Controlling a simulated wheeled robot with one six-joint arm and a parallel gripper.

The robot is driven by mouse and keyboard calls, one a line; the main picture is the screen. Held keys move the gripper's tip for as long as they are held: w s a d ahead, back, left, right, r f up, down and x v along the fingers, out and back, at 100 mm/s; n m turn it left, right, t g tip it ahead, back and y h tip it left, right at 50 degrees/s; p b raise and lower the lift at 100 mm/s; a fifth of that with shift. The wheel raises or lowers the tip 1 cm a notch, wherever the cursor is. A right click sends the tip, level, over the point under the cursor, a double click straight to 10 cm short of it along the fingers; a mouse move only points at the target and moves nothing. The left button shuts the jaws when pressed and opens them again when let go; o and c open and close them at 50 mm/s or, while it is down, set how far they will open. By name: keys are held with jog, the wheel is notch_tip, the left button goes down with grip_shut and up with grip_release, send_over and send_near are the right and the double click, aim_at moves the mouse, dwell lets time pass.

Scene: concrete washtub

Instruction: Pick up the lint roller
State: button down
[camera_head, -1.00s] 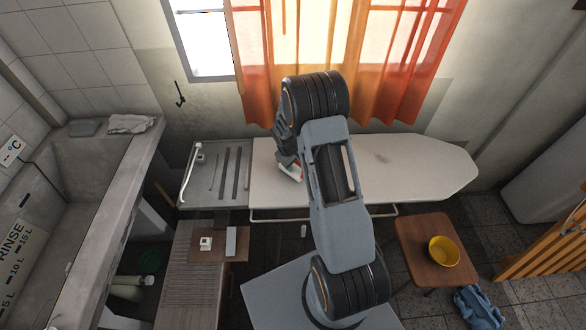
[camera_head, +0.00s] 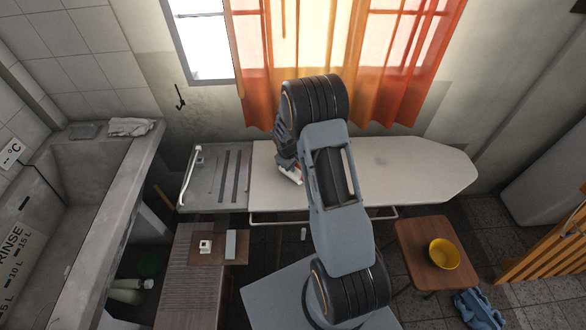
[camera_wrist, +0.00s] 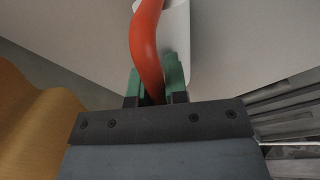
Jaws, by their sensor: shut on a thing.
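The lint roller has a curved red handle (camera_wrist: 146,45) and a white roller (camera_wrist: 177,30), both in the wrist view. My gripper (camera_wrist: 157,88) is shut on the red handle, its green fingers on either side of it. The lower end of the handle is hidden between the fingers. In the head view, a small red and white part of the lint roller (camera_head: 291,175) shows beside my gripper, over the left part of the ironing board (camera_head: 410,165). My arm hides much of this spot. I cannot tell whether the roller touches the board.
A metal rest with dark slots (camera_head: 215,180) adjoins the board's left end. Orange curtains (camera_head: 400,70) hang behind. The board's right part is clear. A wooden stool with a yellow bowl (camera_head: 444,254) stands at front right, a concrete washtub (camera_head: 85,240) at left.

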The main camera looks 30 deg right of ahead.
jog(key=shift+r, duration=0.1)
jog(key=shift+r, duration=0.25)
notch_tip(320, 180, up, 3)
jog(key=shift+f+b, duration=0.15)
jog(key=shift+b, duration=0.15)
jog(key=s+a+r, duration=0.2)
jog(key=s+r, duration=0.7)
jog(key=s, duration=0.4)
jog(key=shift+s+a+r+b, duration=0.3)
jog(key=shift+s+a+b, duration=0.05)
jog(key=shift+a+b, duration=0.05)
jog(key=c, duration=1.7)
grip_release()
grip_shut()
